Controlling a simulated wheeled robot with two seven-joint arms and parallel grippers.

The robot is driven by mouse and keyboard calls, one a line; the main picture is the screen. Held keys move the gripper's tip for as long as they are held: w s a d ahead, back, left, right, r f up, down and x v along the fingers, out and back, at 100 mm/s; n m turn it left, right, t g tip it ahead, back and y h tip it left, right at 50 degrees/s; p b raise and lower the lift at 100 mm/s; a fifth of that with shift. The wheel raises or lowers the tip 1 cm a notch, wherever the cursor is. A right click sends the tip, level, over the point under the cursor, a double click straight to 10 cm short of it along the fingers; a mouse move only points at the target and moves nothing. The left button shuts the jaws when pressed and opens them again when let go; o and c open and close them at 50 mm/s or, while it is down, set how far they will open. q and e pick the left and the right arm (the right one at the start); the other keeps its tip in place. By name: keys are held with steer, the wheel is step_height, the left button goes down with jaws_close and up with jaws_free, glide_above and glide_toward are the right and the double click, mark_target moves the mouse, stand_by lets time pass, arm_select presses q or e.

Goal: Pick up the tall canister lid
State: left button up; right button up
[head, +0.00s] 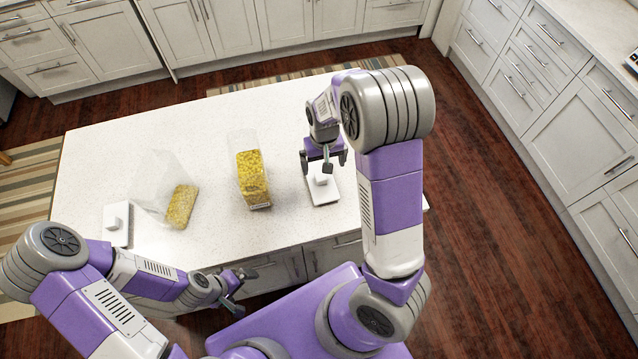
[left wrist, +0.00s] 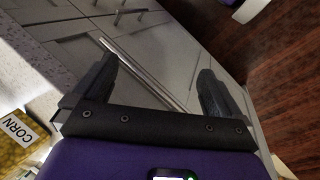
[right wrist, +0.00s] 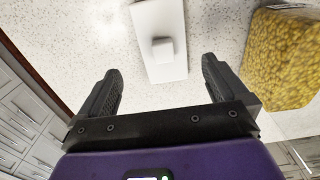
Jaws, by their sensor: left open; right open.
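A white rectangular lid with a square knob (head: 322,188) lies flat on the counter below my right gripper (head: 325,163). In the right wrist view the lid (right wrist: 158,20) lies beyond the open, empty fingers (right wrist: 161,75), apart from them, its knob roughly between their directions. A second white knobbed lid (head: 117,226) lies at the counter's left. Which lid belongs to the tall canister I cannot tell for certain. My left gripper (head: 236,281) is open and empty off the counter's front edge; its fingers show in the left wrist view (left wrist: 155,78).
The middle one is close left of the right-hand lid. The counter's back is clear.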

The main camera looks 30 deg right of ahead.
mark_target(322, 178)
steer(key=shift+w+f+b, duration=0.2)
steer(key=shift+f+b, duration=0.45)
steer(key=shift+f, duration=0.6)
steer(key=shift+s+f, duration=0.1)
steer(key=shift+f, duration=0.5)
steer(key=f, duration=0.6)
steer(key=shift+w+a+f+b, duration=0.1)
steer(key=shift+w+f+b, duration=0.05)
steer(key=shift+w+b, duration=0.15)
arm_select(q)
step_height(322, 178, down, 3)
steer(key=shift+w+r, duration=0.1)
steer(key=shift+w, duration=0.05)
arm_select(e)
steer(key=shift+s, duration=0.1)
steer(key=c, duration=1)
